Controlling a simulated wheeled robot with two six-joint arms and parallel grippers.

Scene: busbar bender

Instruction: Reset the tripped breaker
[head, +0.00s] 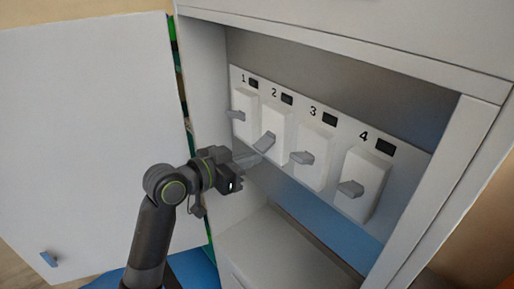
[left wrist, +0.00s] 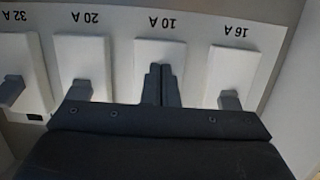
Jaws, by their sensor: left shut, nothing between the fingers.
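Four breakers sit in a row on a pale panel (head: 237,77) inside the open cabinet. Breaker 2 (head: 277,122) has its grey lever (head: 264,142) at a different slant from the levers of breaker 1 (head: 246,100), breaker 3 (head: 316,146) and breaker 4 (head: 369,172). My left gripper (head: 248,159) is shut and empty, just below and in front of breaker 2's lever. In the left wrist view, which is upside down, its closed fingers (left wrist: 162,86) overlap the breaker marked 10 A (left wrist: 145,52) and hide its lever. I cannot tell whether they touch it.
The cabinet door (head: 85,120) stands open at the left, with a small handle (head: 48,258). A grey box (head: 270,245) lies below the panel. The cabinet's right frame (head: 445,180) bounds the opening. Breakers 20 A (left wrist: 82,55) and 16 A (left wrist: 231,68) flank my fingers closely.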

